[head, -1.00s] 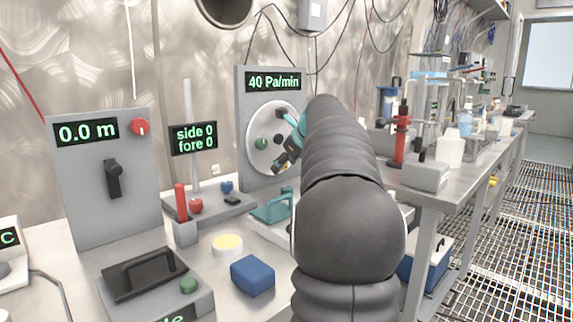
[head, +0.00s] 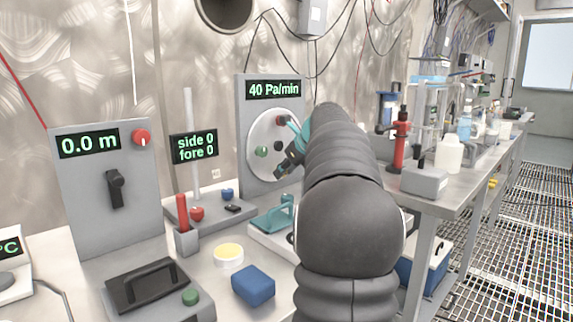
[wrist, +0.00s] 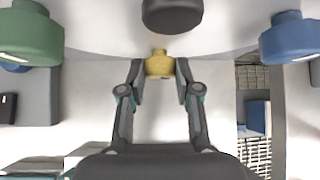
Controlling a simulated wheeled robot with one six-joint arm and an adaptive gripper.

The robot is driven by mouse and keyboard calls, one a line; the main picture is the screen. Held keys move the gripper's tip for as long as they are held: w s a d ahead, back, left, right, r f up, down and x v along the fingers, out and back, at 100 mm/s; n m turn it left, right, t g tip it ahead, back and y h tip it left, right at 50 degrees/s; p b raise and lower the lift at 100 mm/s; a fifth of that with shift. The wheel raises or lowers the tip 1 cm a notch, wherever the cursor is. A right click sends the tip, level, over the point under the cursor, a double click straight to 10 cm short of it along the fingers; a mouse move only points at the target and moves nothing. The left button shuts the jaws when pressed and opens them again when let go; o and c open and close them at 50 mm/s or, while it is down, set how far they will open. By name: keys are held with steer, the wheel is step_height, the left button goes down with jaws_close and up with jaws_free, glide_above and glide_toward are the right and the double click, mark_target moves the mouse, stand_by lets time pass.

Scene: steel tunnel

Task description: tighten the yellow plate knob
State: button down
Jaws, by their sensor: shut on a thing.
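The yellow plate knob (wrist: 160,66) is at the upper centre of the wrist view, between the two fingertips of my gripper (wrist: 159,80). The fingers are shut on its sides. In the head view my gripper (head: 289,160) is at the lower right of the round pale plate (head: 262,132), and the yellow knob is hidden there. The plate is on a grey upright panel (head: 250,185) whose display (head: 273,90) reads 40 Pa/min.
In the wrist view a green knob (wrist: 30,36) is left, a blue knob (wrist: 290,40) right, and a dark knob (wrist: 172,14) above.

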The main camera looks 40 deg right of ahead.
steer(key=shift+d+r+m+y+p, duration=0.25)
steer(key=shift+y+p, duration=0.25)
steer(key=shift+p, duration=0.4)
steer(key=shift+f+m+y, duration=0.2)
steer(key=shift+m+y, duration=0.15)
steer(key=shift+y, duration=0.35)
steer(key=m+y, duration=0.1)
steer(key=y, duration=0.1)
steer(key=m+y, duration=0.1)
steer(key=shift+d+f+y, duration=0.1)
steer(key=shift+d+y, duration=0.1)
steer(key=shift+y, duration=0.2)
steer(key=c, duration=0.8)
jaws_free()
